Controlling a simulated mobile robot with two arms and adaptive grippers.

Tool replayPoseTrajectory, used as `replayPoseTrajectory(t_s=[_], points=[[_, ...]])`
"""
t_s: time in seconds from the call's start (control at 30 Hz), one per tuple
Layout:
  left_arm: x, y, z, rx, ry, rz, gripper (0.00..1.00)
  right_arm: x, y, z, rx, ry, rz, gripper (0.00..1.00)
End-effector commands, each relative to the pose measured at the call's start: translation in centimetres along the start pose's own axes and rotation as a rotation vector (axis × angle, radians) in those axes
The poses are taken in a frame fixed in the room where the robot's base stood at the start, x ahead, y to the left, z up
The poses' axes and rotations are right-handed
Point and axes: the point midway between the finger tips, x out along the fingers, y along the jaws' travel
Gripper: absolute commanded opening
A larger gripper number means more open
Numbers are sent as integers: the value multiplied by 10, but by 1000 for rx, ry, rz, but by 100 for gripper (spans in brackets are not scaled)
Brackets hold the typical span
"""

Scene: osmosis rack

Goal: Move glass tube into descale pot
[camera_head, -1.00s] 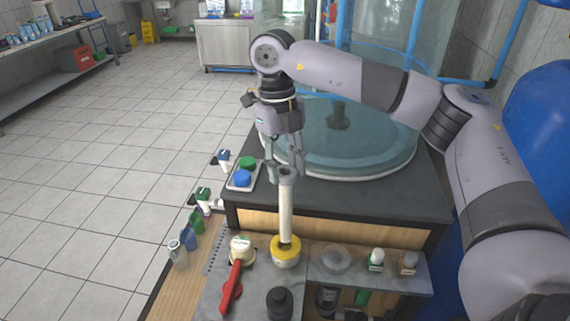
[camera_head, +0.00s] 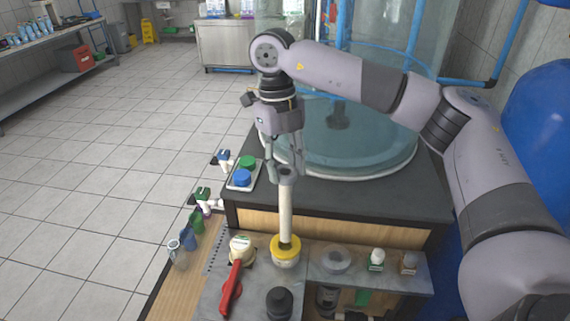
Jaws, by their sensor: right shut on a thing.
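A long pale tube (camera_head: 285,214) stands upright above the workbench, with a grey top end. Its lower end meets a white pot with a yellow rim (camera_head: 285,249); I cannot tell whether it is inside the pot or just in front of it. My right gripper (camera_head: 286,173) points down and is shut on the tube's grey top. My left gripper is not in view. No label on the yellow-rimmed pot is readable, so I cannot confirm it is the descale pot.
Small bottles (camera_head: 376,259) stand to the right. A black-topped cabinet (camera_head: 340,198) with a round glass tank (camera_head: 340,135) rises behind.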

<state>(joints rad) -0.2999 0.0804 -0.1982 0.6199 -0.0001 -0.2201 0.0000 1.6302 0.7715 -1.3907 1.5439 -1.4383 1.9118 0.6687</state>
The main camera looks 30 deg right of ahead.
Motion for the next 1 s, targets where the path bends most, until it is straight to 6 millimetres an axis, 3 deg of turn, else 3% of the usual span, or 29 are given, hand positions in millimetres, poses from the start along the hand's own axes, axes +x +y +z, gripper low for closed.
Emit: replayPoseTrajectory(t_s=[0.5, 1.0], points=[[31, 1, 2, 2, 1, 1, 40, 42, 0, 6, 0, 1, 0, 22], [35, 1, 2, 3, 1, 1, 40, 48, 0, 7, 0, 0, 0, 22]])
